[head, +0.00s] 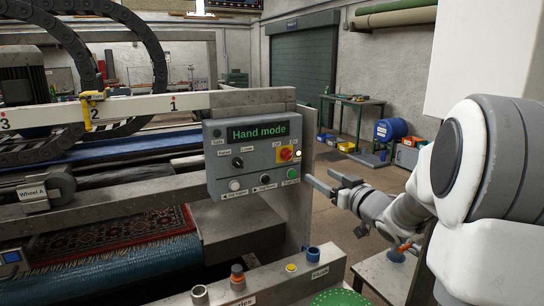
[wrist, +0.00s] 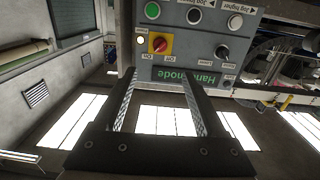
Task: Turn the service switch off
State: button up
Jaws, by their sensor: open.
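The control panel (head: 258,185) faces me in the head view, and its display reads "Hand mode". A red rotary switch on a yellow plate (head: 286,154) sits at the panel's upper right, with small labels above it that seem to read Off and On. I take it as the service switch. The wrist view shows it upside down (wrist: 159,45), its red handle slanted. I cannot tell which label the handle points to. My gripper (head: 318,174) is open and empty, just right of the panel. In the wrist view the switch lies ahead, between the gripper's fingers (wrist: 158,76).
A lit white lamp (head: 298,153) is beside the switch. A selector knob (head: 237,162) and several push buttons share the panel. A metal upright stands behind the panel's right side. A ledge with connectors (head: 238,275) runs below.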

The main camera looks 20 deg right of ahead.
aim_at(290, 157)
jog(key=w+a, duration=0.1)
jog(key=w, duration=0.4)
jog(key=w+a, duration=0.1)
jog(key=w, duration=0.5)
jog(key=w+a, duration=0.1)
jog(key=w, duration=0.5)
jog(key=shift+f+p, duration=0.1)
jog(key=shift+p, duration=0.25)
jog(key=shift+s, duration=0.1)
grip_shut()
